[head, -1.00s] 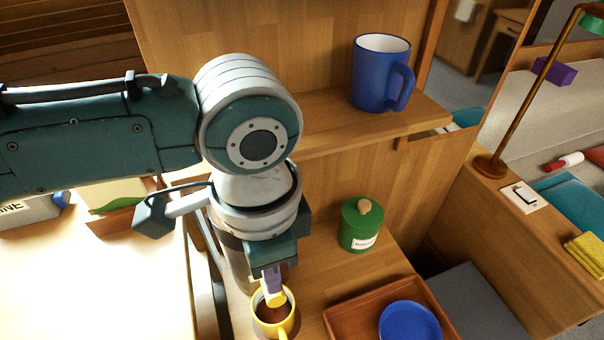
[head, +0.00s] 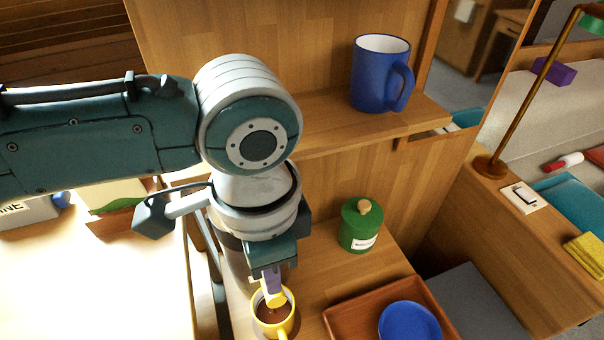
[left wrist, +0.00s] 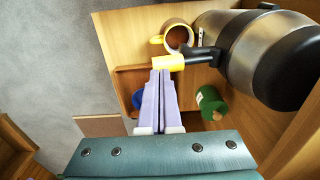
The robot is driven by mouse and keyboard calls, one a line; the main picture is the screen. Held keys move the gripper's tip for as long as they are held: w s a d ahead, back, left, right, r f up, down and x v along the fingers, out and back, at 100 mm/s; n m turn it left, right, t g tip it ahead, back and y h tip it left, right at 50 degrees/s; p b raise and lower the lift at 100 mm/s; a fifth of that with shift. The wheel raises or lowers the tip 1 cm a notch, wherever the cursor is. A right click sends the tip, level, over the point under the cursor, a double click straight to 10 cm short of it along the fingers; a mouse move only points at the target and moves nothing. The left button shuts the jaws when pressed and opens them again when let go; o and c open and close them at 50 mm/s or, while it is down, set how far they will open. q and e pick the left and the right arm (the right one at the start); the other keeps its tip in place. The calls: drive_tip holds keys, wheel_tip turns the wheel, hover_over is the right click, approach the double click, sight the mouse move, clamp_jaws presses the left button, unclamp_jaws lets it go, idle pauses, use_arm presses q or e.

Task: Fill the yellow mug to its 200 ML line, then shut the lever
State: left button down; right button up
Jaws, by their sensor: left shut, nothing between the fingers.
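The yellow mug (head: 288,325) stands upright on the wooden counter with brown liquid in it; it also shows in the left wrist view (left wrist: 157,40). Its 200 ML line cannot be made out. A steel and black dispenser (left wrist: 240,45) stands beside the mug, mostly hidden behind my arm in the head view. Its lever (left wrist: 170,63) has a yellow tip and reaches out close to the mug. My left gripper (head: 270,281) is shut and empty, its purple fingertips (left wrist: 160,78) at the yellow tip, apparently touching it. My right gripper is out of view.
A green lidded canister (head: 359,228) stands behind the mug. A brown tray (head: 345,318) with a blue dish (head: 410,323) is to the right. A blue mug (head: 378,75) sits on the shelf above. A brass lamp (head: 520,100) stands at the far right.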

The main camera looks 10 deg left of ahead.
use_arm(q)
drive_tip(key=shift+f+b, duration=0.65)
drive_tip(key=shift+f, duration=0.25)
idle(4.2)
drive_tip(key=shift+f+b, duration=0.45)
drive_tip(key=shift+f, duration=0.2)
wheel_tip(320, 180, up, 8)
drive_tip(key=p, duration=0.8)
drive_tip(key=shift+f, duration=0.35)
